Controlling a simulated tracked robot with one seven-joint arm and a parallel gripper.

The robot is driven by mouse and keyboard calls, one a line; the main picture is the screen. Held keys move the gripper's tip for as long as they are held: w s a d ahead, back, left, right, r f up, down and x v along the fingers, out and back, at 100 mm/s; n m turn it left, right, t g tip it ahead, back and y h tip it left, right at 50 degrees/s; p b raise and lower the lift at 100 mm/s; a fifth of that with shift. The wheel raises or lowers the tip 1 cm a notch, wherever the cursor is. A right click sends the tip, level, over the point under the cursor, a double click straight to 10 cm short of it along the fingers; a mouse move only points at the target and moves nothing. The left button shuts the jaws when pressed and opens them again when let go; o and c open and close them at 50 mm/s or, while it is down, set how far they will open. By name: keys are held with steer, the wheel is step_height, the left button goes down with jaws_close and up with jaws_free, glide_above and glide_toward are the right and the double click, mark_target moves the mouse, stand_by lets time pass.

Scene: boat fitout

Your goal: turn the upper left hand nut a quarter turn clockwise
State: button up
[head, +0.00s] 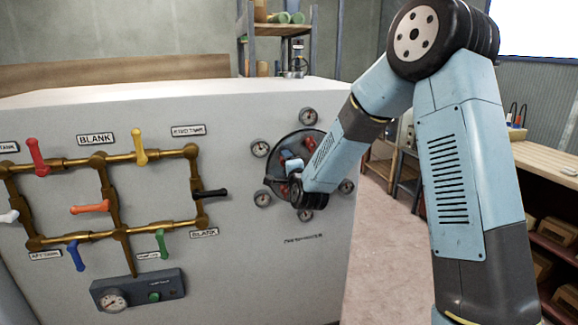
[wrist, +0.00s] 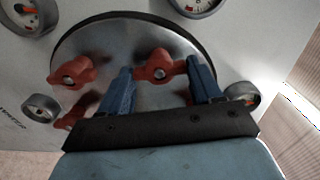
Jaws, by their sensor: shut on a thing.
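A round metal cover plate (head: 303,138) with red wing nuts is on the white panel, and it fills much of the wrist view (wrist: 115,55). The upper left hand nut (wrist: 158,66) sits between the two blue fingers of my gripper (wrist: 161,70), which is shut on it. The lower left nut (wrist: 72,72) is free, to the left in the wrist view. Another red nut (wrist: 68,122) is partly hidden by my gripper. In the head view my gripper (head: 291,161) is at the plate's left side and hides part of it.
Several small gauges (head: 308,116) ring the plate close by. Left on the panel are brass pipes (head: 105,190) with coloured lever handles and a gauge box (head: 137,291). A wooden bench (head: 550,160) stands at right. Open floor (head: 380,240) lies right of the panel.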

steer(key=shift+w+d+f+m, duration=0.1)
steer(key=shift+d+f+m, duration=0.1)
steer(key=shift+d+m, duration=0.3)
steer(key=shift+a+m, duration=0.15)
steer(key=shift+m, duration=0.15)
steer(key=o, duration=0.7)
steer(key=shift+f, duration=0.1)
steer(key=o, duration=0.4)
steer(key=shift+a, duration=0.2)
steer(key=shift+c, duration=0.2)
steer(key=v, duration=1.4)
steer(key=shift+w, duration=0.1)
steer(key=shift+r, duration=0.2)
